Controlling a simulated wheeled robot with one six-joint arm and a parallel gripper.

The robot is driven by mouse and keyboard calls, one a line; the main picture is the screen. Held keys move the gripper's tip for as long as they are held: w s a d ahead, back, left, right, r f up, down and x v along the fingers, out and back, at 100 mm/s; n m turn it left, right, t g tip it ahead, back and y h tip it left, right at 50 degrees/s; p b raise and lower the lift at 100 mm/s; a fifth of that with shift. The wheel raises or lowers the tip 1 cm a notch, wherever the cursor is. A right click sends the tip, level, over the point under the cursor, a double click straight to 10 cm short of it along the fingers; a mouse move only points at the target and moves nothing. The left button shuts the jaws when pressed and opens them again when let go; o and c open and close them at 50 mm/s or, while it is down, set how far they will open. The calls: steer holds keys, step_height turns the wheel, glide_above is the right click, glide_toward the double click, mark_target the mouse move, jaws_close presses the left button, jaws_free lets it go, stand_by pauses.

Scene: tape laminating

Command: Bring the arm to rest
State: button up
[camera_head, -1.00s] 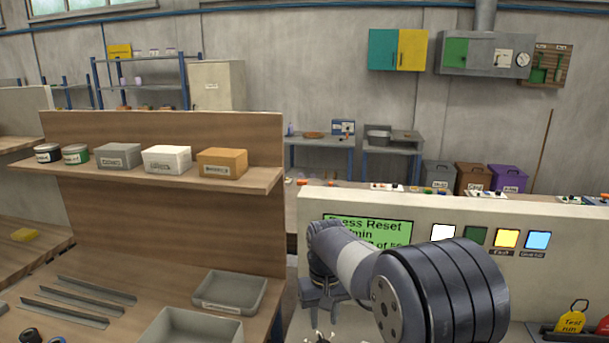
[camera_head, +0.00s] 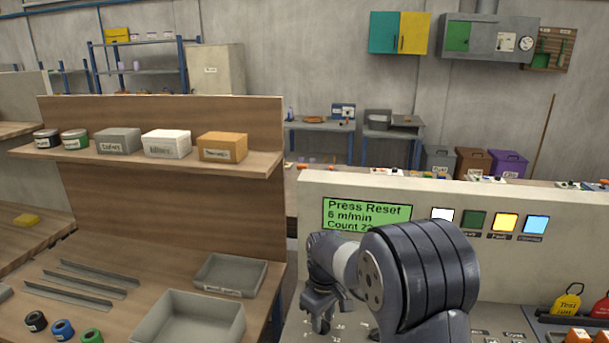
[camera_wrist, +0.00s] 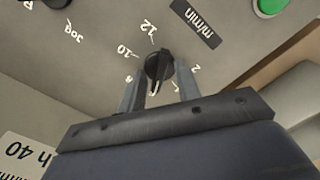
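My gripper (camera_wrist: 158,88) is open. In the wrist view its two fingers stand apart on either side of a black rotary knob (camera_wrist: 157,65), with gaps visible beside the knob. The knob sits on a grey panel with printed numbers around it and an "m/min" label (camera_wrist: 200,23). In the head view my gripper (camera_head: 322,316) hangs low over the control panel, below a green display (camera_head: 366,213) reading "Press Reset", "6 m/min" and a partly hidden count. My arm covers part of the display and panel.
Four indicator lamps sit right of the display; the yellow lamp (camera_head: 505,222) and blue lamp (camera_head: 536,224) look lit. A wooden bench at left holds trays (camera_head: 188,318), metal strips and tape rolls. A green button (camera_wrist: 270,6) is near the wrist view's top.

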steer(key=shift+n, duration=1.6)
steer(key=shift+r, duration=0.1)
